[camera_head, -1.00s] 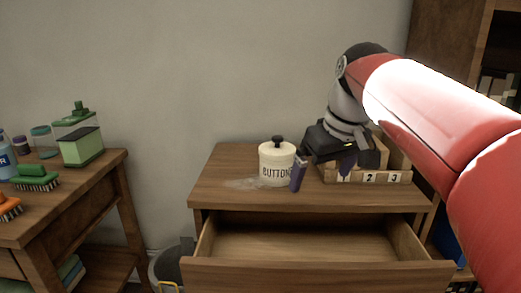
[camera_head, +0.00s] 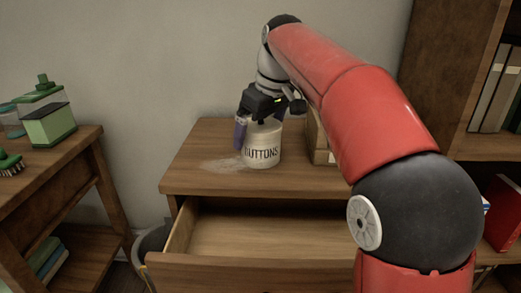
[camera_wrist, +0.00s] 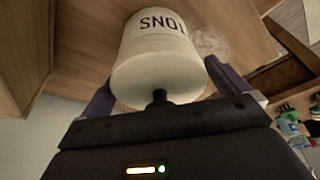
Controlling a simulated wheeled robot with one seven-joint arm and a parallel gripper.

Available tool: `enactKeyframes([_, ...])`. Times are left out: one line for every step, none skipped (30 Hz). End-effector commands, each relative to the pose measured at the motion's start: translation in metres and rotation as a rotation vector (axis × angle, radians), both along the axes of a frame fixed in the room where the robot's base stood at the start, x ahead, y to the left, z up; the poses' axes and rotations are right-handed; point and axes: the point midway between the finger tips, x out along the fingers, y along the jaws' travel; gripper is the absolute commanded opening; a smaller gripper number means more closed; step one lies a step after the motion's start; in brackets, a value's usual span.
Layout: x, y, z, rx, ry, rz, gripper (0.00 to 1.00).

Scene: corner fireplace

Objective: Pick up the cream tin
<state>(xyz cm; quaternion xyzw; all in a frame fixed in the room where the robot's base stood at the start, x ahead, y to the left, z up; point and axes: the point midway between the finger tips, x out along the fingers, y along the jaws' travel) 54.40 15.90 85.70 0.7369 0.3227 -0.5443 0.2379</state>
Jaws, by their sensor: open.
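The cream tin (camera_head: 262,150), lettered BUTTONS, stands upright on the wooden cabinet top (camera_head: 190,180). My gripper (camera_head: 259,128) is directly above it, pointing down, with a purple finger reaching down at the tin's left side. In the wrist view the tin (camera_wrist: 158,62) appears inverted between the two spread fingers of my gripper (camera_wrist: 160,80); its dark lid knob is close to the palm. The jaws are open around the tin's upper part. I cannot tell whether either finger touches it. The lid is mostly hidden by my gripper in the head view.
A pale patch (camera_head: 222,165) lies on the cabinet top left of the tin. The drawer (camera_head: 270,238) below is pulled open and looks empty. The wooden box (camera_head: 318,140) right of the tin is mostly hidden by my arm. A side table (camera_head: 75,150) stands left.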

Motion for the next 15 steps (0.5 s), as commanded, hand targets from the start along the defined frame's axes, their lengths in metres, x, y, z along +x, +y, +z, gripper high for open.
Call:
enactKeyframes([0.0006,0.0009,-0.0045,0.000,0.000,0.000,1.00])
enactKeyframes([0.0010,0.0011,-0.0054,0.000,-0.001,0.000,1.00])
enactKeyframes([0.0013,0.0012,-0.0061,0.000,-0.001,0.000,1.00])
enactKeyframes([0.0014,0.0013,-0.0062,0.000,-0.001,0.000,1.00])
enactKeyframes([0.0013,0.0013,-0.0061,0.000,-0.001,-0.001,1.00])
enactKeyframes([0.0014,0.0013,-0.0059,0.000,-0.001,-0.001,1.00])
enactKeyframes([0.0014,0.0013,-0.0058,0.000,-0.001,-0.001,1.00])
enactKeyframes([0.0014,0.0013,-0.0058,0.000,-0.001,-0.001,1.00])
enactKeyframes([0.0014,0.0013,-0.0058,0.000,-0.001,-0.001,0.99])
enactKeyframes([0.0014,0.0013,-0.0058,0.000,-0.001,-0.001,0.95])
enactKeyframes([0.0014,0.0013,-0.0058,0.000,-0.001,-0.001,0.91])
enactKeyframes([0.0014,0.0012,-0.0057,0.000,-0.001,-0.001,0.86])
enactKeyframes([0.0013,0.0012,-0.0057,0.000,-0.001,-0.001,0.82])
enactKeyframes([0.0013,0.0012,-0.0057,0.000,-0.001,-0.001,0.78])
enactKeyframes([0.0013,0.0013,-0.0057,0.000,-0.001,-0.001,0.72])
